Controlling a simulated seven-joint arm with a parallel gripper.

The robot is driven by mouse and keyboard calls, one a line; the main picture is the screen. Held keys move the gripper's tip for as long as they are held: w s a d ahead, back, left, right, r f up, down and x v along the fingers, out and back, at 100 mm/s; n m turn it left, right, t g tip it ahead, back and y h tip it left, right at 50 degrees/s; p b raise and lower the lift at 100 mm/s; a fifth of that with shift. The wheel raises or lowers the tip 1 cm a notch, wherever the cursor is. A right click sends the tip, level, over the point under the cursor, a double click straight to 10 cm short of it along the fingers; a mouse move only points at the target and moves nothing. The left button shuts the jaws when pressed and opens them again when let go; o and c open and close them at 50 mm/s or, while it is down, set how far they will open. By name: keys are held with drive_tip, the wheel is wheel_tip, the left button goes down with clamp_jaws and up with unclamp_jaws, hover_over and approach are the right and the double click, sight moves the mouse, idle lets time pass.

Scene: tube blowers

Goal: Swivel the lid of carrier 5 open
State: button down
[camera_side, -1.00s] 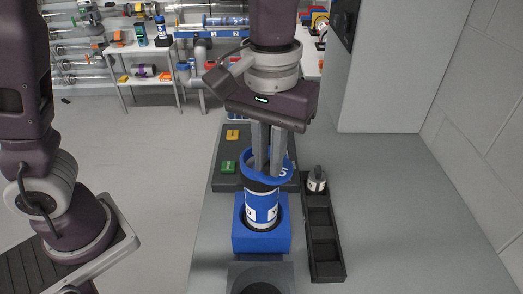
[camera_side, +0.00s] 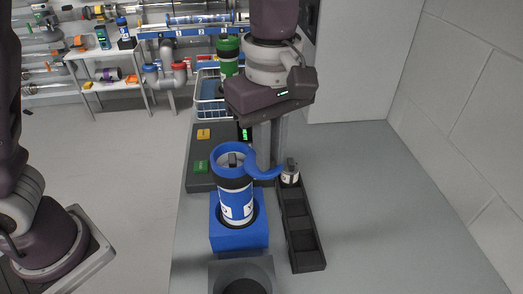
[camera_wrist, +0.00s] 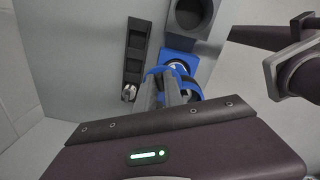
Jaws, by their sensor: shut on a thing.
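Carrier 5 (camera_side: 236,203) is a white and blue tube with a dark band and a blue top ring. It stands upright in a blue square holder (camera_side: 239,239). Its blue lid (camera_side: 266,174) is swung out to the right of the top ring, so the mouth is uncovered. A dark thing (camera_side: 232,159) shows inside the mouth. My gripper (camera_side: 267,163) points down and is shut on the lid, beside the carrier. In the wrist view my gripper (camera_wrist: 172,92) hides part of the lid and carrier. The number 5 is not readable now.
A small white and grey vial (camera_side: 290,173) stands at the far end of a black tray (camera_side: 306,240), close to the lid's right. A grey socket block (camera_side: 241,277) is in front of the holder. A dark panel with yellow and green buttons (camera_side: 201,167) lies behind. The bench at right is clear.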

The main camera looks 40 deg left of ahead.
drive_tip(key=shift+w+d+n, duration=0.1)
drive_tip(key=shift+w+n, duration=0.25)
drive_tip(key=shift+n, duration=0.45)
drive_tip(key=shift+w+n, duration=0.35)
drive_tip(key=shift+n, duration=0.45)
drive_tip(key=c, duration=1.4)
unclamp_jaws()
drive_tip(key=shift+c, duration=0.2)
